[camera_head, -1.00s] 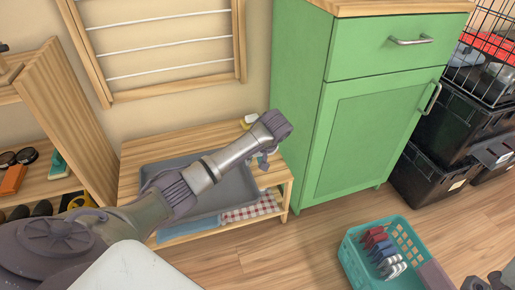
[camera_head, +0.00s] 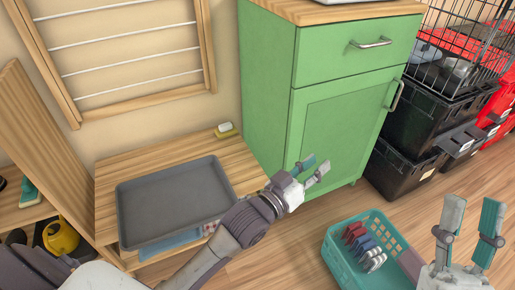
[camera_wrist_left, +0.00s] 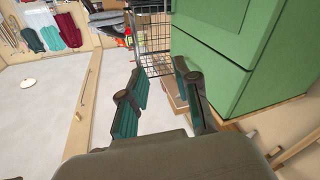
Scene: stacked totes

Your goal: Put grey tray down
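The grey tray (camera_head: 175,200) is empty and rests on top of the low wooden bench (camera_head: 225,158) against the wall. My left gripper (camera_head: 317,170) is open and empty, to the right of the tray and in front of the green cabinet. In the left wrist view its two teal-padded fingers (camera_wrist_left: 162,105) stand apart with nothing between them. My right gripper (camera_head: 468,230) is open and empty at the lower right, beside the teal basket. My left arm passes close to the tray's near right corner.
The teal basket (camera_head: 338,262) with several red, blue and white items stands on the floor. The green cabinet (camera_head: 336,120) is right of the bench. Black crates (camera_head: 405,170) are stacked at the right. A sponge on a yellow dish (camera_head: 226,129) lies on the bench's back corner.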

